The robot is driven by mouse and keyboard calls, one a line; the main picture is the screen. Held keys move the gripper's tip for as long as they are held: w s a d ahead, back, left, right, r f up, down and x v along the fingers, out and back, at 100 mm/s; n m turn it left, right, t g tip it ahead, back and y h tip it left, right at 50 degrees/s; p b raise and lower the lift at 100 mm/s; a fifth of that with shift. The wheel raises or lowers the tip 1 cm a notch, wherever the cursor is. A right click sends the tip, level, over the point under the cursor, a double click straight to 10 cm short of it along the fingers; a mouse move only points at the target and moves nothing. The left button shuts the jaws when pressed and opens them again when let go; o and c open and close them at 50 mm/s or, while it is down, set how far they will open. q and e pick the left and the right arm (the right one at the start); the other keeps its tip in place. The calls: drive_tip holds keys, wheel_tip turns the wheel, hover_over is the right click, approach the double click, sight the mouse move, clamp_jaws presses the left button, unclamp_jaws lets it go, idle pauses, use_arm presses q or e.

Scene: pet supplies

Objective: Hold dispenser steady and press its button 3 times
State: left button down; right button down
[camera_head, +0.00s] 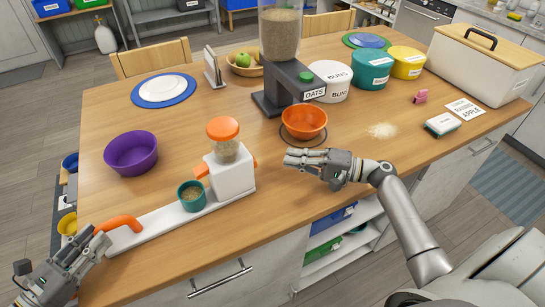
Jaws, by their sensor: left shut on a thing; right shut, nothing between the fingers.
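A white dispenser (232,178) with an orange lid (222,128) and a clear hopper of kibble stands near the table's front edge. Its long white base (163,222) runs left to an orange handle (122,222). A teal cup (192,196) with food sits on the base below the orange spout. My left gripper (97,243) is shut on the handle's end, at the table's left front corner. My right gripper (288,160) is shut and empty, right of the white dispenser and in front of the orange bowl. A dark oats dispenser (284,84) with a green button (306,76) stands behind.
An orange bowl (304,122) is close behind my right gripper. A purple bowl (131,153) stands at left. Labelled tubs (329,82), a large bread box (480,65), a sponge (442,125) and spilled grain (382,131) are to the right. The table between the purple bowl and oats dispenser is mostly clear.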

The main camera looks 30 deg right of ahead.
use_arm(q)
drive_tip(key=shift+s+f, duration=0.1)
drive_tip(key=shift+f, duration=0.15)
use_arm(e)
drive_tip(key=v, duration=0.5)
idle(0.9)
use_arm(q)
drive_tip(key=c, duration=1.1)
unclamp_jaws()
drive_tip(key=shift+a, duration=0.1)
use_arm(e)
drive_tip(key=shift+w, duration=0.15)
use_arm(q)
drive_tip(key=shift+r, duration=0.15)
drive_tip(key=v, duration=1.2)
use_arm(e)
drive_tip(key=shift+f, duration=0.1)
